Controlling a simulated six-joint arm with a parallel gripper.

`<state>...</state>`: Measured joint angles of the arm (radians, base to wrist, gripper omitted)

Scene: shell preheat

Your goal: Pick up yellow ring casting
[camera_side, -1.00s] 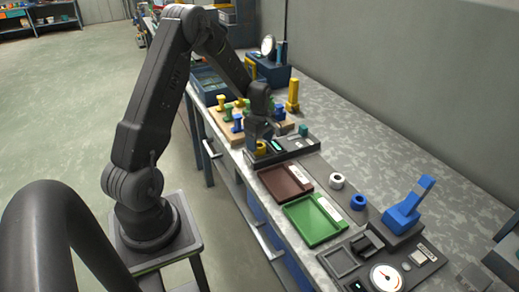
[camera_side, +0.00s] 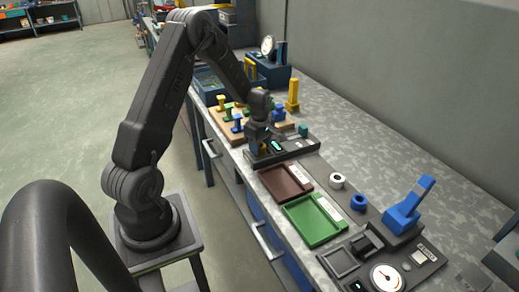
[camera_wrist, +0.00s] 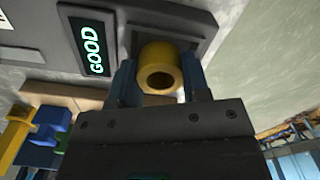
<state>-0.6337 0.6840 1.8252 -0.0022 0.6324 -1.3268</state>
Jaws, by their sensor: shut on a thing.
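The yellow ring casting (camera_wrist: 160,57) is a thick yellow ring with its dark bore facing the wrist camera. It sits between the two blue-grey fingers of my gripper (camera_wrist: 161,84), which are shut on its sides. Behind it is a dark square recess of the test station. In the side view my gripper (camera_side: 259,150) is low over the left end of the dark station (camera_side: 296,151). Only a sliver of yellow shows there, and the fingers hide most of the ring. I cannot tell whether the ring touches the station.
A lit display (camera_wrist: 97,47) beside the ring reads GOOD. A brown tray (camera_side: 280,194) and a green tray (camera_side: 313,236) lie toward the camera. A white ring (camera_side: 337,181) and blue ring (camera_side: 358,202) stand right of them. A wooden peg board (camera_side: 213,132) is behind my gripper.

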